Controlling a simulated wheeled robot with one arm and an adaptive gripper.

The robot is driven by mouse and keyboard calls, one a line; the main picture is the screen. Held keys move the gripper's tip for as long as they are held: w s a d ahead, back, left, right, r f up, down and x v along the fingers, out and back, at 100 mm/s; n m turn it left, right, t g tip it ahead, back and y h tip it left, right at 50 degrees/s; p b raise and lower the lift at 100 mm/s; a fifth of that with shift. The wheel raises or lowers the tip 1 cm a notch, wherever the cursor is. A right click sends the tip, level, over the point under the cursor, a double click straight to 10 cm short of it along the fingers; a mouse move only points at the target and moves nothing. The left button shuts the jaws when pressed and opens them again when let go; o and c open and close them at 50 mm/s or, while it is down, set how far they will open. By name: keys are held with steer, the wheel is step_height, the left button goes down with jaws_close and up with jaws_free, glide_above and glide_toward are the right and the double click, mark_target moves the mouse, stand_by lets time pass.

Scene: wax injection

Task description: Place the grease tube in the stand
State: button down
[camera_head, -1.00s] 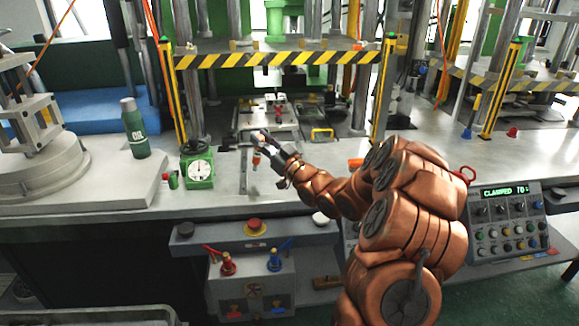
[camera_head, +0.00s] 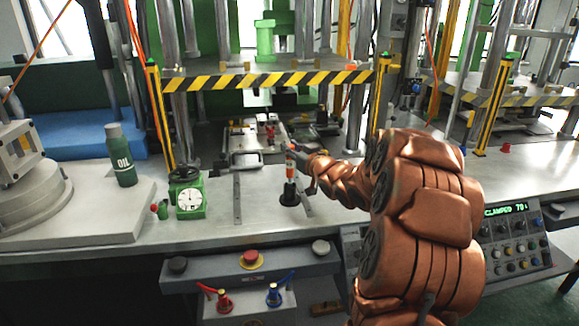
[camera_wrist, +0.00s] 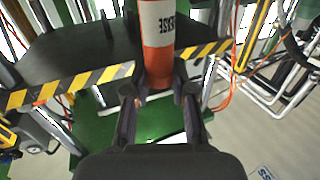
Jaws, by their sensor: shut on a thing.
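The grease tube is orange-red with a white label; it shows small and upright in the head view (camera_head: 291,166) and close up in the wrist view (camera_wrist: 157,25). My gripper (camera_head: 295,152) is shut on the tube, with one finger on each side of it in the wrist view (camera_wrist: 160,92). The black stand (camera_head: 290,198) is on the grey bench directly below the tube in the head view. The tube's lower end meets the top of the stand in the picture; I cannot tell whether it is inside or just above.
A green gauge (camera_head: 190,202) and a green oil bottle (camera_head: 121,155) stand to the left. Behind is a press with a striped yellow-black bar (camera_head: 270,80). A button panel (camera_head: 252,262) lies along the bench front. The bench between gauge and stand is mostly clear.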

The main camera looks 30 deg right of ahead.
mark_target(292, 162)
steer(key=shift+f, duration=2.25)
steer(key=c, duration=1)
jaws_free()
steer(key=shift+o, duration=0.2)
steer(key=shift+s, duration=0.1)
steer(key=s+b, duration=0.1)
steer(key=s, duration=1)
steer(key=shift+s+a, duration=0.15)
steer(key=shift+s, duration=0.25)
